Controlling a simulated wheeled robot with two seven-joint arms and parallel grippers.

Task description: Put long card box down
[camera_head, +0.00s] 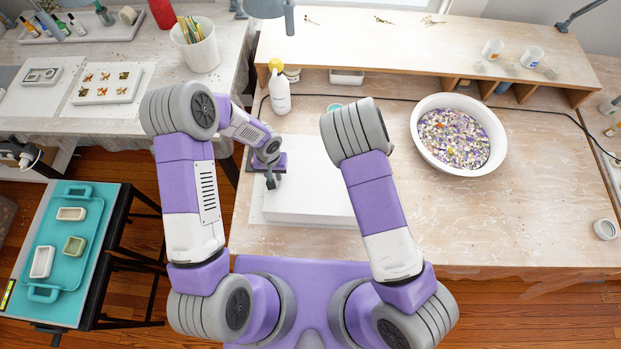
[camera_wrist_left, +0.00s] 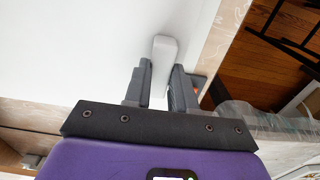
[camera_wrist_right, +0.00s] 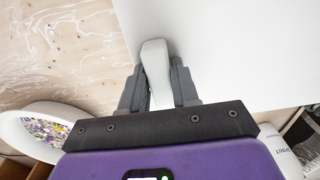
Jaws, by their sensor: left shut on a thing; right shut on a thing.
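The long card box (camera_head: 305,190) is a flat white box over the front middle of the worktable. My left gripper (camera_head: 272,182) is at its left side in the head view. In the left wrist view, the fingers (camera_wrist_left: 158,82) are shut on a pale tab at the edge of the white box (camera_wrist_left: 80,50). In the right wrist view, my right gripper (camera_wrist_right: 158,82) is shut on a similar pale tab at an edge of the white box (camera_wrist_right: 230,50). My right arm hides the right gripper and the box's right end in the head view. I cannot tell whether the box touches the table.
A white bowl of coloured chips (camera_head: 413,130) stands to the right, and a white bottle (camera_head: 280,95) behind the box. A dark cable (camera_head: 400,101) crosses the back of the table. The front right of the worktable (camera_head: 510,225) is mostly clear.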

